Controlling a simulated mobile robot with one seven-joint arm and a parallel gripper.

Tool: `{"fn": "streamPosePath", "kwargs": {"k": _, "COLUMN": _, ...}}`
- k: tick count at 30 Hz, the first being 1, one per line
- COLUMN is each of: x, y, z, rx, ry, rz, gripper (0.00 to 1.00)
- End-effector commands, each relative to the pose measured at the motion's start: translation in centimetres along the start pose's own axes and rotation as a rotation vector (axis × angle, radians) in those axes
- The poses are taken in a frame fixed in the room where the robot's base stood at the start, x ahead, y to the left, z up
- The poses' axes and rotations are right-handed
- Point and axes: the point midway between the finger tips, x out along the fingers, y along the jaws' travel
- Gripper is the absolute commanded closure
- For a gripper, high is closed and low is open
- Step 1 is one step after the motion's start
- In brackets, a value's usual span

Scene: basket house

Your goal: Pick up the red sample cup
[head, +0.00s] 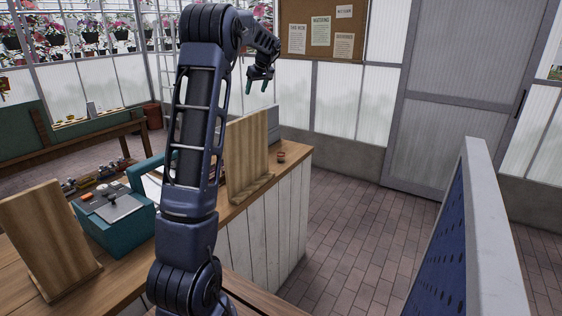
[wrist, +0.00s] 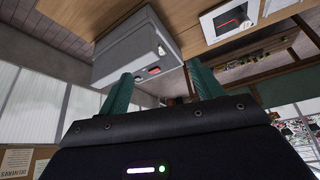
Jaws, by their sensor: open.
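A small reddish-brown cup-like object (head: 281,157) stands on the right end of the wooden counter in the head view; it may be the red sample cup, but it is too small to be sure. My gripper (head: 257,87) is raised above and beyond the counter, apart from that object. In the wrist view, its two teal fingers (wrist: 160,70) are spread with nothing held between them. A small red patch (wrist: 152,70) shows on or by a grey box (wrist: 130,50); I cannot tell what it is.
An upright wooden board (head: 248,150) stands on the counter (head: 237,203) left of the small object. A teal box (head: 112,228) and another wooden board (head: 45,240) are nearer. A blue panel (head: 450,240) stands at right. The brick floor (head: 345,225) between is clear.

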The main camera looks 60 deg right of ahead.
Motion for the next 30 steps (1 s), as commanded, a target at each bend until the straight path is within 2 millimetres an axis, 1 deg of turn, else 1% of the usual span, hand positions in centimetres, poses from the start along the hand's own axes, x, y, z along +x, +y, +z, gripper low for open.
{"fn": "streamPosePath", "kwargs": {"k": 1, "x": 0.1, "y": 2.0, "z": 0.8, "rx": 0.009, "ry": 0.006, "rz": 0.005, "gripper": 0.34}}
{"fn": "streamPosePath", "kwargs": {"k": 3, "x": 0.2, "y": 4.0, "z": 1.8, "rx": 0.016, "ry": 0.012, "rz": 0.010, "gripper": 0.34}}
{"fn": "streamPosePath", "kwargs": {"k": 6, "x": 0.3, "y": 6.5, "z": 3.0, "rx": 0.023, "ry": 0.021, "rz": 0.015, "gripper": 0.34}}
{"fn": "streamPosePath", "kwargs": {"k": 9, "x": 0.3, "y": 8.7, "z": 4.2, "rx": 0.030, "ry": 0.029, "rz": 0.021, "gripper": 0.34}}
{"fn": "streamPosePath", "kwargs": {"k": 15, "x": 0.4, "y": 11.8, "z": 6.1, "rx": 0.040, "ry": 0.040, "rz": 0.030, "gripper": 0.34}}
{"fn": "streamPosePath", "kwargs": {"k": 20, "x": 0.4, "y": 13.9, "z": 7.5, "rx": 0.048, "ry": 0.048, "rz": 0.036, "gripper": 0.34}}
{"fn": "streamPosePath", "kwargs": {"k": 21, "x": 1.2, "y": 13.7, "z": 7.8, "rx": 0.046, "ry": 0.047, "rz": 0.033, "gripper": 0.34}}
{"fn": "streamPosePath", "kwargs": {"k": 26, "x": 4.2, "y": 13.7, "z": 9.3, "rx": 0.047, "ry": 0.047, "rz": 0.032, "gripper": 0.34}}
{"fn": "streamPosePath", "kwargs": {"k": 28, "x": 5.8, "y": 13.7, "z": 10.2, "rx": 0.047, "ry": 0.047, "rz": 0.032, "gripper": 0.34}}
{"fn": "streamPosePath", "kwargs": {"k": 30, "x": 7.8, "y": 13.7, "z": 11.2, "rx": 0.049, "ry": 0.046, "rz": 0.031, "gripper": 0.34}}
